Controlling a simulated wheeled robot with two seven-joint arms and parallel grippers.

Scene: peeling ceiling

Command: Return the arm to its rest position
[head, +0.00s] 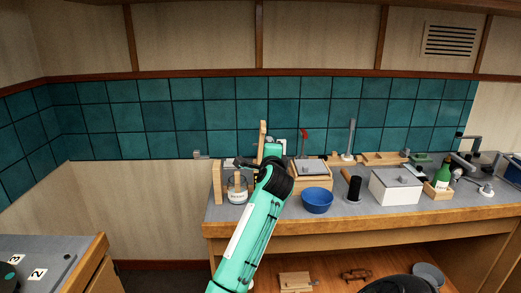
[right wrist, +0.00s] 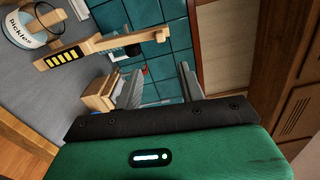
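My right arm (head: 250,235) is teal and rises from the bottom centre of the head view to the counter's left end. Its hand (head: 273,153) is near the tiled wall, and its fingertips are hard to make out there. In the right wrist view my right gripper (right wrist: 160,82) has its two grey fingers apart, with nothing held between them. A Pickles jar (head: 237,190) stands left of the hand; it also shows in the right wrist view (right wrist: 28,28). My left gripper is not in view.
A wooden piece with yellow marks (right wrist: 75,52) is close to the gripper. Open floor lies left of the counter.

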